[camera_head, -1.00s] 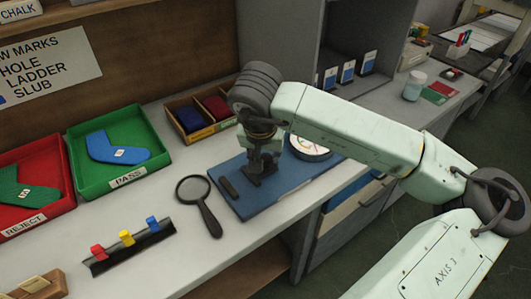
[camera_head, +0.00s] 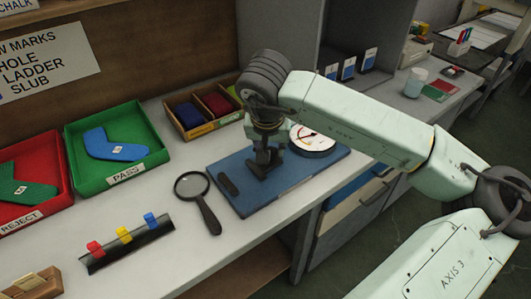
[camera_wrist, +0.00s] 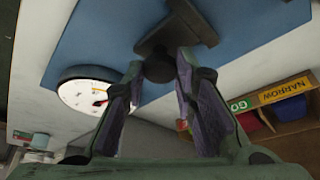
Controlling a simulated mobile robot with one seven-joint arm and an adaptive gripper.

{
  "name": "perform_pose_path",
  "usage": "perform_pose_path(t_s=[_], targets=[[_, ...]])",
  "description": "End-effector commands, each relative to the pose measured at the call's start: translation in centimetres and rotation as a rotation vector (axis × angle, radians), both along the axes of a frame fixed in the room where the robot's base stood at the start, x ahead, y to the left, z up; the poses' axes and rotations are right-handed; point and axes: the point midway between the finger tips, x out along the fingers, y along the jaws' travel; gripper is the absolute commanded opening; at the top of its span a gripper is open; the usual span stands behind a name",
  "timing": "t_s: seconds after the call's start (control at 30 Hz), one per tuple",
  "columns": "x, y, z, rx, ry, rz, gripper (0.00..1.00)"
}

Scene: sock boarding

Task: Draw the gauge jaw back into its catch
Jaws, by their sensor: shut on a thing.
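The gauge has a blue base plate (camera_head: 296,178) with a round white dial (camera_head: 312,138) at its back right. The dark gauge jaw (camera_head: 264,167) stands on the plate, apart from a short dark bar (camera_head: 228,184) at the plate's left end. My gripper (camera_head: 267,152) points down over the plate and is shut on the jaw's knob. In the wrist view the jaw (camera_wrist: 172,32) shows as a dark T-shape, with its round knob (camera_wrist: 159,69) between my fingertips (camera_wrist: 158,75). The dial also shows there (camera_wrist: 92,92). I cannot make out the catch.
A magnifying glass (camera_head: 191,185) lies left of the plate. A rack with coloured clips (camera_head: 130,245), a green PASS tray (camera_head: 146,171) and a red REJECT tray (camera_head: 60,203) lie further left. A divided wooden box (camera_head: 200,129) stands behind the gauge.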

Motion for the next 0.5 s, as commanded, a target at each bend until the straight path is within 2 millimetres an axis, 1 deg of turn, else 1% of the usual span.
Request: perform_pose_path(t_s=[0.03,0.2,0.3,0.5], targets=[[0.7,-0.9,-0.6,-0.001,-0.007,-0.01,0.0],[2.2,-3.0,-0.4,-0.001,-0.008,-0.009,0.0],[2.6,-3.5,-0.1,-0.002,-0.008,-0.006,0.0],[2.6,-3.5,0.1,-0.001,-0.006,-0.003,0.0]])
